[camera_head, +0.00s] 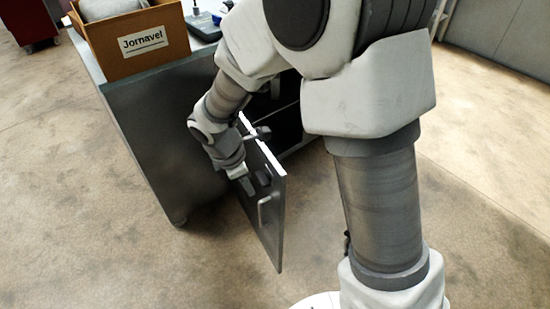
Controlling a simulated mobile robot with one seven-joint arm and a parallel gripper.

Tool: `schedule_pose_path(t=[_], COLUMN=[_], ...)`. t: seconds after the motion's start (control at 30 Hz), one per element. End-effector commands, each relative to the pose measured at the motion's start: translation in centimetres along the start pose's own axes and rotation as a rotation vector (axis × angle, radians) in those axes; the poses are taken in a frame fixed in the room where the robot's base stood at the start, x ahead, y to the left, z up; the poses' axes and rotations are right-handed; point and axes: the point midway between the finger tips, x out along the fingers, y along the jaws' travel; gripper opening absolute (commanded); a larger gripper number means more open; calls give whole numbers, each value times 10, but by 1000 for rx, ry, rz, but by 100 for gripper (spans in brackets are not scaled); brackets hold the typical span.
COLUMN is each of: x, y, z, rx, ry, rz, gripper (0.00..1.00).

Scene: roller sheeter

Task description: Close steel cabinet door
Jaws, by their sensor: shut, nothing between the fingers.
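The grey steel cabinet (160,140) stands at the left centre, with a dark shelved opening on its right side. Its door (268,240) stands swung out and open, sticking out towards the camera. A bar handle (264,209) shows on the door's face that is turned to the left. My gripper (250,185) is shut and empty at that face, just above and left of the handle. I cannot tell whether it touches the door. My arm hides part of the opening and of the door's hinge side.
A cardboard box (128,65) labelled "Jornavel" and small dark items (203,25) sit on the cabinet top. A red cabinet (26,20) stands far left. Grey panels (497,27) line the back right. The floor (110,250) around the door is clear.

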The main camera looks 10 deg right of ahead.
Motion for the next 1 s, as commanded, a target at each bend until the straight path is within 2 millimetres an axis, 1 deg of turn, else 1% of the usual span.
schedule_pose_path(t=[0.03, 0.13, 0.27, 0.37, 0.6, 0.77, 0.8, 0.9, 1.0], x=[13, 22, 32, 46, 98, 130, 129, 130, 132], y=[1, 2, 2, 1, 0, 0, 1, 3, 4], z=[-8, -16, -19, -18, -18, -18, -9, 6, 15], rx=[-40, -89, -108, -107, -104, -103, -97, -96, -98], ry=[-2, -3, -4, -5, -4, -5, -4, -3, -3], rz=[-7, -14, -16, -17, -17, -18, -14, -13, -13], gripper=[0, 0, 0, 0, 0, 0, 0, 0, 0])
